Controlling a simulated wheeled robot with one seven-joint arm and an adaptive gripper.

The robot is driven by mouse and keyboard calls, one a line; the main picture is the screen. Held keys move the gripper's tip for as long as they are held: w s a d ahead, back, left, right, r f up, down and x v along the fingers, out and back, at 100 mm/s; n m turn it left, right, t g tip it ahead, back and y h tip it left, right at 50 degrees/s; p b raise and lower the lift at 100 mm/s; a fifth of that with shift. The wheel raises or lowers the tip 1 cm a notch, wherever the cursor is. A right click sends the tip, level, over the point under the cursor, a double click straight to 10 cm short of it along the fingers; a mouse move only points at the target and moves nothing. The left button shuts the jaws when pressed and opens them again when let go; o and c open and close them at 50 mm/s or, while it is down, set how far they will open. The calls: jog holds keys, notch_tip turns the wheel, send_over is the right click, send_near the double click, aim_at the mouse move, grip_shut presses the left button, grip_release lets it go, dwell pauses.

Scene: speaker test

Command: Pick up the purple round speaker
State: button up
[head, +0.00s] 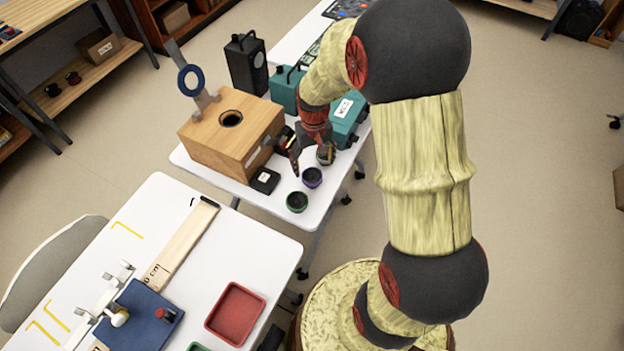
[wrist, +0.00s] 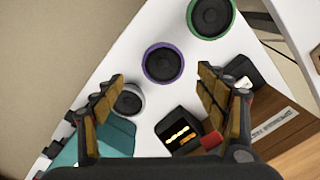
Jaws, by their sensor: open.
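The purple round speaker (head: 312,177) stands on the white table near its front right edge in the head view. In the wrist view the purple speaker (wrist: 164,62) has a purple rim and a dark cone, and lies ahead of the fingertips, roughly centred between them. My gripper (head: 311,160) is above the table, beside the wooden box. In the wrist view my gripper (wrist: 160,78) is open, with nothing between its fingers. I cannot tell its exact height above the speaker.
A green-rimmed speaker (head: 297,201) stands next to the purple one. A grey round speaker (wrist: 129,101) is by the left finger. A small black box (head: 265,181), a wooden box (head: 222,143) and teal cases (head: 345,121) stand close by. A second white table (head: 215,262) is in front.

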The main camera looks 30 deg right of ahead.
aim_at(312, 175)
jog(key=f+b, duration=0.1)
jog(key=f, duration=0.1)
jog(key=f+b, duration=0.1)
jog(key=f, duration=0.1)
jog(key=f+b, duration=0.1)
jog(key=f, duration=0.2)
jog(key=shift+a+f, duration=0.1)
jog(key=shift+a, duration=0.15)
jog(key=shift+c, duration=0.4)
jog(key=c, duration=1.5)
